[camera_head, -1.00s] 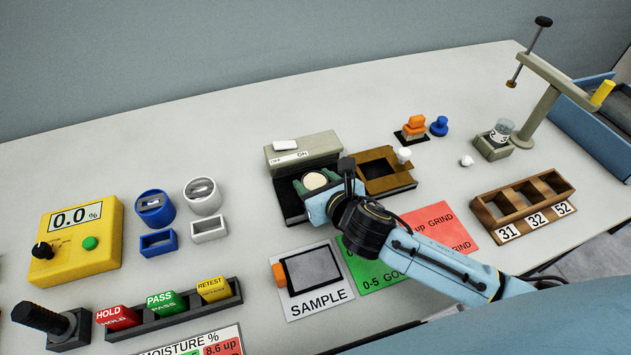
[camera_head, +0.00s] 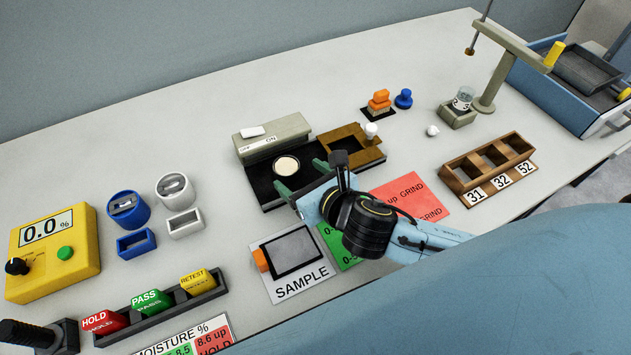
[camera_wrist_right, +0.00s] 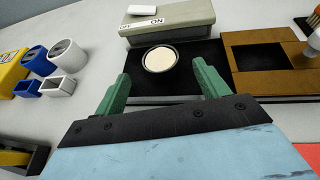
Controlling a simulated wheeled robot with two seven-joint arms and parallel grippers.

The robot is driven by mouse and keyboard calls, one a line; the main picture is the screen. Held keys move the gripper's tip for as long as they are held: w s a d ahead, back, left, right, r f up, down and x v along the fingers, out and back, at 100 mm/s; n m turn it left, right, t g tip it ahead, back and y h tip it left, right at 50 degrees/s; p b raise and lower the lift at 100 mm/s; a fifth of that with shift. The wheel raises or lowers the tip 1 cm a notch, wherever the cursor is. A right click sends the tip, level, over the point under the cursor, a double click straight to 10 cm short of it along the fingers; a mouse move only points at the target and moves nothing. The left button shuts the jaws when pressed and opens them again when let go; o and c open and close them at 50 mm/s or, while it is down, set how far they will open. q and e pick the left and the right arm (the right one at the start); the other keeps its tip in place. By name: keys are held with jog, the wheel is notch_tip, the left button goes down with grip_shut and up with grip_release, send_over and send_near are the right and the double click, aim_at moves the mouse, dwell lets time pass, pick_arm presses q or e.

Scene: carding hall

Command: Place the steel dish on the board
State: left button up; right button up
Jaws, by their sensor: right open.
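The round steel dish (camera_head: 287,166) with pale contents sits level on the black surface in front of the grey ON/OFF unit. It also shows in the right wrist view (camera_wrist_right: 160,59), just beyond the fingertips. My right gripper (camera_head: 302,177) is open, its two green fingers apart and empty on the near side of the dish. In the wrist view the fingers (camera_wrist_right: 162,76) stand left and right of the dish, clear of it. A white SAMPLE board (camera_head: 296,287) with a dark square and an orange block lies nearer, left of my right wrist. My left gripper is not in view.
The grey ON/OFF unit (camera_head: 272,138) stands behind the dish. A brown frame (camera_head: 349,141) with a white knob is to its right. Blue (camera_head: 128,209) and white (camera_head: 174,191) cups stand left. A wooden rack (camera_head: 488,167) is at right. Bare table lies behind.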

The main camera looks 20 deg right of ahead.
jog(key=shift+v, duration=2.7)
